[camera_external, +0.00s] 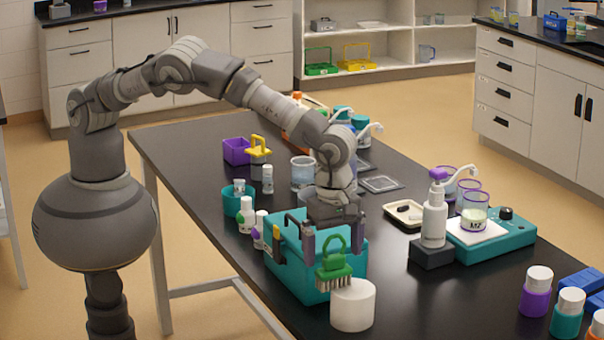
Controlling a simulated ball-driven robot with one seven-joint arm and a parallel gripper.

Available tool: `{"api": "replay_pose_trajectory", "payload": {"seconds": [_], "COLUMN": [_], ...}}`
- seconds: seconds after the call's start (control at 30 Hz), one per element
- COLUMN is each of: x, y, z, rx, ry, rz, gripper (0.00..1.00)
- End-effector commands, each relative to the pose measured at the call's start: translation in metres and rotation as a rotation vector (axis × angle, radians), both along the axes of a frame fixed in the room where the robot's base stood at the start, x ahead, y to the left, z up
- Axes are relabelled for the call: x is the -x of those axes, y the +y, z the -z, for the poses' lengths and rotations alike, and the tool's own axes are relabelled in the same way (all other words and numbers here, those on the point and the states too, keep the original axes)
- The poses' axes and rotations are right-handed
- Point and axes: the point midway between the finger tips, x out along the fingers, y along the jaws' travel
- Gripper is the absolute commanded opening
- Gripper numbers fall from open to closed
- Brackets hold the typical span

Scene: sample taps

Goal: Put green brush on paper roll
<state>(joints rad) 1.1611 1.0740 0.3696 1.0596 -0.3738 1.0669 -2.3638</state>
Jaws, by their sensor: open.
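The green brush (334,268) has a loop handle on top and pale bristles pointing down. It is upright in front of the teal tote. Its bristles overlap the upper left edge of the white paper roll (353,308), which stands upright on the black table. I cannot tell whether the bristles rest on the roll or are beside it. My gripper (333,246) points down over the tote's front side. Its fingers are open, one on each side of the brush's loop handle in the picture. I cannot tell whether either finger touches the handle.
The teal tote (290,278) stands right behind the brush, with a dark handle. Small bottles (246,217) stand to its left. A white pump bottle (434,220) and a teal scale (500,236) are to the right. The table right of the roll (440,305) is clear.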

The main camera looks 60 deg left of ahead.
Motion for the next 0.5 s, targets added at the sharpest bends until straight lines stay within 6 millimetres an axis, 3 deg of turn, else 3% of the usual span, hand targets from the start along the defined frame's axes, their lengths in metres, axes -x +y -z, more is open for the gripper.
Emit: {"api": "replay_pose_trajectory", "payload": {"seconds": [0.1,0.3,0.5], "x": [0.000,0.000,0.000], "y": [0.000,0.000,0.000], "z": [-0.032,-0.076,-0.097], "rx": [0.003,0.002,-0.001], "ry": [-0.002,-0.001,0.000], "rz": [0.001,0.001,0.000], "gripper": [1.00,1.00,1.00]}}
